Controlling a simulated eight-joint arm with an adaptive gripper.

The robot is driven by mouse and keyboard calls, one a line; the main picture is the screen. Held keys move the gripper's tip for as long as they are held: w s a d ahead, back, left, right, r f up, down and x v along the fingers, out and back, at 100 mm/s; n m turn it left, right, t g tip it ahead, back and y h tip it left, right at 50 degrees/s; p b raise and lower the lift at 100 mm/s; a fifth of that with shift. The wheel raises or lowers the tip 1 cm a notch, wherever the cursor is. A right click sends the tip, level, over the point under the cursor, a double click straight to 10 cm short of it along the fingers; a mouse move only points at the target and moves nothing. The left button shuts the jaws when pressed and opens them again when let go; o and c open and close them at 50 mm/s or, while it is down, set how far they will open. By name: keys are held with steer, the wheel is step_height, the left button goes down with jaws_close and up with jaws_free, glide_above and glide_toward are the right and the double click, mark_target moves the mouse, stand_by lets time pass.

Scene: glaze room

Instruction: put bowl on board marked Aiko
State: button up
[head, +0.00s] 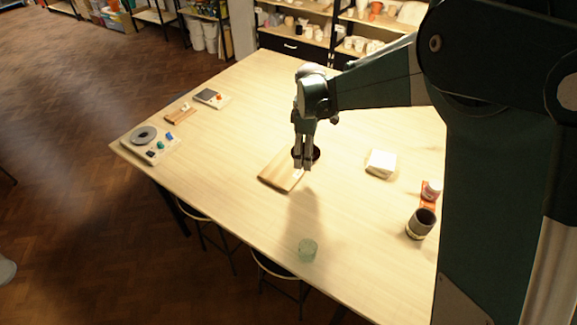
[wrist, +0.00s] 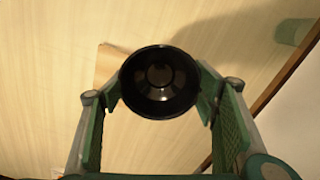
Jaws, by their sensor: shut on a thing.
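A dark, glossy bowl (wrist: 160,82) is between the fingers of my gripper (head: 303,166) and fills the middle of the wrist view. My gripper is shut on it. In the head view only parts of the bowl (head: 316,153) show behind the fingers. A wooden board (head: 278,172) lies on the table below and around the gripper; a corner of this board (wrist: 106,64) shows left of the bowl in the wrist view. Another wooden board (head: 174,117) with a small light card lies at the table's far left. No name is readable on either board.
A green glass (head: 308,250) stands near the front edge. A white block (head: 381,163) lies right of the gripper. A grey cup (head: 420,223) and a red-and-white can (head: 431,190) are at the right. Trays of small items (head: 150,143) sit at the left.

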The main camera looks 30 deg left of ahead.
glide_above(288, 165)
steer(key=shift+r, duration=0.25)
steer(key=shift+f, duration=0.1)
steer(key=shift+d+f, duration=0.1)
steer(key=shift+f, duration=2.95)
steer(key=shift+f+p, duration=0.35)
steer(key=shift+f, duration=1.5)
steer(key=shift+f, duration=0.2)
steer(key=o, duration=0.9)
steer(key=shift+o, duration=0.2)
